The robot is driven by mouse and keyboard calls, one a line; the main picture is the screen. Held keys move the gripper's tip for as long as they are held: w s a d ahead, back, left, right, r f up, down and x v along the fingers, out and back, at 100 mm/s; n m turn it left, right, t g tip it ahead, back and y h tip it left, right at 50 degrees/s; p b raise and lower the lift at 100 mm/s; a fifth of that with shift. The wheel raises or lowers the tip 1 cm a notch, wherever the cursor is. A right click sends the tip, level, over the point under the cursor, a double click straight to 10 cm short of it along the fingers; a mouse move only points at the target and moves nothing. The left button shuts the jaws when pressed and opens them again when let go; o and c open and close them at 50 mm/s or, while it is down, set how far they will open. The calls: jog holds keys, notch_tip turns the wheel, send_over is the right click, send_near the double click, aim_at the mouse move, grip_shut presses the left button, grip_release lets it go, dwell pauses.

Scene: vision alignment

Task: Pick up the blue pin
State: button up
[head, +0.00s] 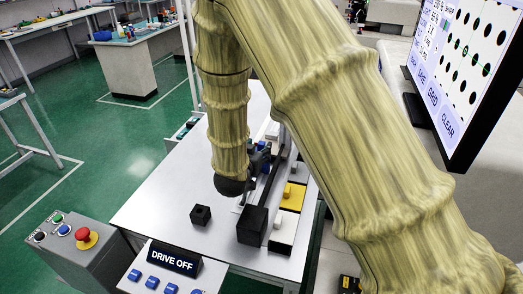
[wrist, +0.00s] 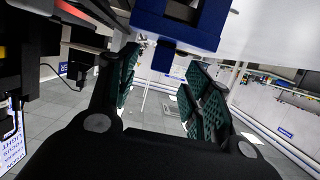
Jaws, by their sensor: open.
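My gripper (head: 262,160) is at the worktable, partly hidden by my arm in the head view. In the wrist view my gripper (wrist: 165,68) is open, with its two green-padded fingers apart and nothing held between them. A dark blue part (wrist: 178,28) with a short blue tab pointing down shows at the top of the wrist view, ahead of the fingers and between them. I cannot tell whether this is the blue pin. Only small blue patches show beside the gripper in the head view, and no blue pin can be made out there.
A white worktable (head: 165,215) carries a small black cube (head: 201,214), a larger black block (head: 252,225), a yellow block (head: 292,198) and a white block (head: 284,232), each of the last two with a pin. A DRIVE OFF panel (head: 172,261) stands in front. A monitor (head: 463,75) is at right.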

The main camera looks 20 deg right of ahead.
aim_at(261, 144)
jog(key=b+x, duration=0.1)
jog(key=x, duration=0.4)
jog(key=shift+r, duration=0.2)
jog(key=shift+a, duration=0.1)
grip_shut()
jog(key=shift+r, duration=0.1)
